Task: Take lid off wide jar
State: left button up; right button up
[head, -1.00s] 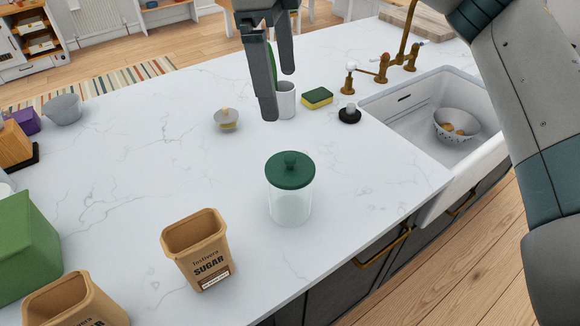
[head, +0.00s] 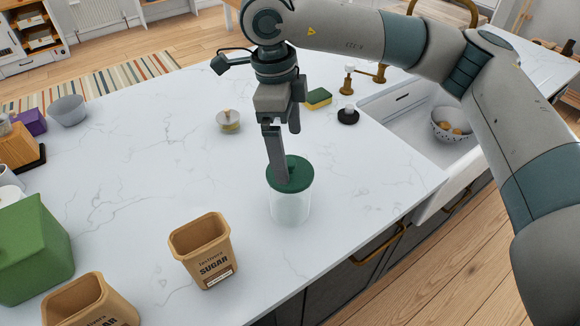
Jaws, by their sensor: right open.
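The wide jar (head: 290,208) is clear glass and stands upright on the white marble counter. Its green lid (head: 304,180) sits on top. My right gripper (head: 289,157) is open and points down over the lid. One finger's tip is at the lid's middle in the picture and covers most of the knob. The other finger ends higher in the picture, behind the first. I cannot tell whether either finger touches the lid. My left gripper is out of view.
Sugar canisters (head: 204,252) and a green box (head: 32,248) stand at the front left. A small lidded jar (head: 228,122), a sponge (head: 318,98) and a black-based item (head: 348,116) are behind. The sink (head: 392,112) is at right. The counter left of the jar is clear.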

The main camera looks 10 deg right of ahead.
aim_at(290, 161)
dwell(0.3)
jog(key=shift+f+p, duration=0.4)
jog(key=shift+p, duration=0.15)
jog(key=shift+f+p, duration=0.7)
jog(key=shift+f, duration=0.05)
jog(key=shift+s+d+f+p, duration=0.15)
jog(key=shift+f+p, duration=0.35)
jog(key=shift+f, duration=0.95)
jog(key=c, duration=1.1)
